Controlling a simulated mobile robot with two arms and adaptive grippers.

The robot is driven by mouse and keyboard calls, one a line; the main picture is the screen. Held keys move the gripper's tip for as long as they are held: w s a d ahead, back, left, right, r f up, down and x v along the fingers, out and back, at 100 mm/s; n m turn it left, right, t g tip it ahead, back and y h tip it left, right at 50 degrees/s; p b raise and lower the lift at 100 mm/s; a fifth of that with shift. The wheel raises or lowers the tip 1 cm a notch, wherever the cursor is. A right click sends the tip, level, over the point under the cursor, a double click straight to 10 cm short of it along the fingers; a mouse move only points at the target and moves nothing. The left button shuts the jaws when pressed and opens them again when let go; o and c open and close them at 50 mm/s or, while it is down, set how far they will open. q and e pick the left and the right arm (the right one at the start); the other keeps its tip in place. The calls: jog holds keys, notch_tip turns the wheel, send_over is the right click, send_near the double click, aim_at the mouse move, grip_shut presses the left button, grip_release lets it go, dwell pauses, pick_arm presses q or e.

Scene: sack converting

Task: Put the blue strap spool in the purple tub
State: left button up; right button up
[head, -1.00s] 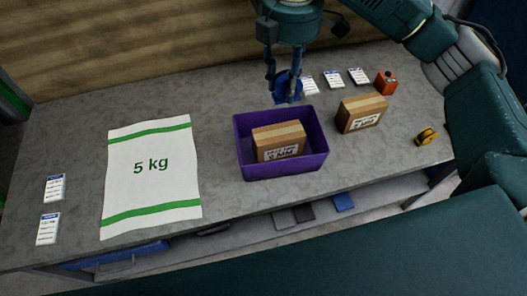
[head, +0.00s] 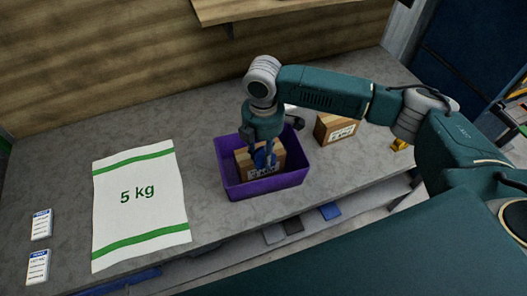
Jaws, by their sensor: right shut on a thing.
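The purple tub (head: 265,186) stands on the grey bench, with a cardboard box (head: 244,168) inside it. My right gripper (head: 264,154) points down over the tub. I cannot tell whether the spool touches the box. The gripper and arm hide part of the tub's back rim. My left gripper is out of view.
A second cardboard box (head: 334,130) stands right of the tub, and a yellow tape measure (head: 400,145) is partly hidden by my arm. A white 5 kg sack (head: 139,205) lies flat at left. Two label cards (head: 41,224) lie at the far left. The bench between sack and tub is clear.

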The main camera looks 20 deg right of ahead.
jog(key=shift+f, duration=0.2)
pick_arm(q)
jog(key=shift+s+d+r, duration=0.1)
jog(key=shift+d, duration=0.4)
pick_arm(e)
jog(key=shift+f, duration=0.5)
jog(key=shift+f, duration=0.1)
jog(key=o, duration=1.2)
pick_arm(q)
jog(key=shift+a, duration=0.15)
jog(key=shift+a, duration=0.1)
